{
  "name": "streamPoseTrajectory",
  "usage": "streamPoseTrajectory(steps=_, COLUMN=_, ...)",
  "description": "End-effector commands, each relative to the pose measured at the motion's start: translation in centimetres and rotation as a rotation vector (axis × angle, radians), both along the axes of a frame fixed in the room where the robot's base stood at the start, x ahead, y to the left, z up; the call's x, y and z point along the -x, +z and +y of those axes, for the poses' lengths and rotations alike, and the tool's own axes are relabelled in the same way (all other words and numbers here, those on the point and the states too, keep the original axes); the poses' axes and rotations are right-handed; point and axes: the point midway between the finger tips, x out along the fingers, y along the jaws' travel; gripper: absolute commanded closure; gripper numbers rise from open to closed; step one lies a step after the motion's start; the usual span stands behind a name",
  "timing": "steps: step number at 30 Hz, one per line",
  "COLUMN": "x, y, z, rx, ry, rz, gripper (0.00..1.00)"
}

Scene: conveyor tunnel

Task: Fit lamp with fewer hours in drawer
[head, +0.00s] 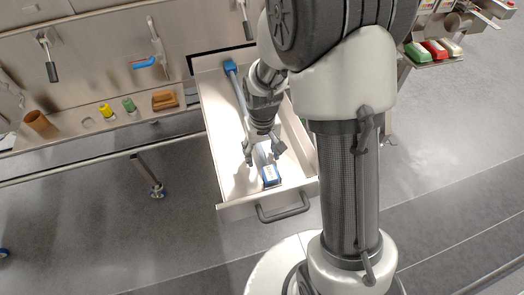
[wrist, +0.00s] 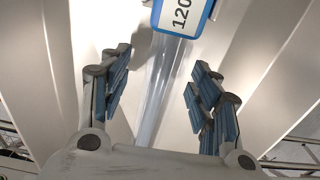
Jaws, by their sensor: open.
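A lamp with a clear tube and blue end caps lies lengthwise in the open pale drawer (head: 222,150). Its far blue cap (head: 230,67) is near the drawer's back, and its near cap (head: 271,176) is close to the front panel. In the wrist view a blue-edged white label (wrist: 182,14) on the lamp reads "120", possibly cut off at the frame's edge. The clear tube (wrist: 165,75) runs down between my fingers. My gripper (head: 262,153) is over the lamp near its front end; its open fingers (wrist: 158,88) stand either side of the tube. My arm hides part of the lamp's middle.
The drawer's grey handle (head: 284,209) faces me. A shelf at the left holds a brown cup (head: 37,122), a yellow item (head: 105,110), a green item (head: 128,104) and an orange block (head: 164,100). Red and green items (head: 435,49) sit at upper right. The floor left of the drawer is mostly free.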

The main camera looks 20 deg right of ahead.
Motion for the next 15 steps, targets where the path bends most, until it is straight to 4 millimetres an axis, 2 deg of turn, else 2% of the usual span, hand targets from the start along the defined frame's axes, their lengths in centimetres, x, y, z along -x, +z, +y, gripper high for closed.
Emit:
streamPoseTrajectory(steps=8, x=0.1, y=0.2, z=0.0, rx=0.0, ry=0.0, rz=0.002, gripper=0.43)
streamPoseTrajectory(steps=11, x=0.0, y=1.2, z=0.0, rx=0.0, ry=0.0, rz=-0.001, gripper=0.43)
streamPoseTrajectory(steps=15, x=-0.1, y=3.9, z=0.0, rx=0.0, ry=0.0, rz=-0.005, gripper=0.43)
